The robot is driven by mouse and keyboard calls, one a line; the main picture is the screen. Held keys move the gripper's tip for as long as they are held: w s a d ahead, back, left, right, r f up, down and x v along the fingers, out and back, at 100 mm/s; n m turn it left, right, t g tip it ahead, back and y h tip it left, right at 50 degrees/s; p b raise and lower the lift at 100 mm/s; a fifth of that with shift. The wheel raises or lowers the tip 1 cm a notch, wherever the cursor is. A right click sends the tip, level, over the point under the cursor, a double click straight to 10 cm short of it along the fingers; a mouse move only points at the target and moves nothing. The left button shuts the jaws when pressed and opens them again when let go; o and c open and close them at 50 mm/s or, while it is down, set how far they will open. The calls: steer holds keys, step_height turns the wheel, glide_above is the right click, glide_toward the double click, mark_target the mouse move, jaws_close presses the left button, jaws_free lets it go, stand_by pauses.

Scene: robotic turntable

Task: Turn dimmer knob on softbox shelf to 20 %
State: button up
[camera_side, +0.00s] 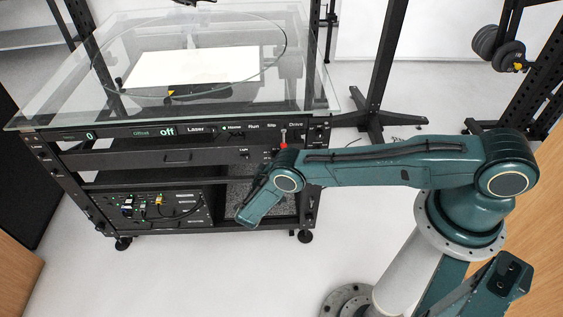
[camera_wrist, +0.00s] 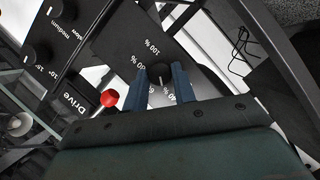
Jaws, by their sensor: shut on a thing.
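The dimmer knob (camera_wrist: 159,70) is a small black round knob on a dark panel, in the wrist view. White percent labels stand around it; "100 %" is readable above, and others are partly covered by the fingers. My gripper (camera_wrist: 161,78) has its two blue fingers on either side of the knob, shut on it. The knob's exact pointer setting is too small to read. In the side view my dark green wrist hides the knob and the fingers, at the right front of the black cart.
A red-topped control (camera_wrist: 110,97) stands beside the left finger near the "Drive" label; it also shows in the side view (camera_side: 283,146). More black knobs (camera_wrist: 55,10) lie at upper left. The turntable's glass top (camera_side: 60,95) overhangs the cart. Open floor lies in front of the cart.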

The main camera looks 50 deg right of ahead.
steer(key=shift+n+h, duration=0.4)
steer(key=shift+n, duration=0.3)
steer(key=o, duration=1)
steer(key=shift+s+a+r, duration=0.2)
steer(key=shift+a+r, duration=0.25)
steer(key=shift+r, duration=0.75)
steer(key=shift+s+a+r, duration=0.15)
steer(key=shift+a+r, duration=0.3)
steer(key=shift+r, duration=0.8)
steer(key=shift+s+a+r, duration=0.2)
steer(key=shift+a+r, duration=0.25)
steer(key=shift+r, duration=0.75)
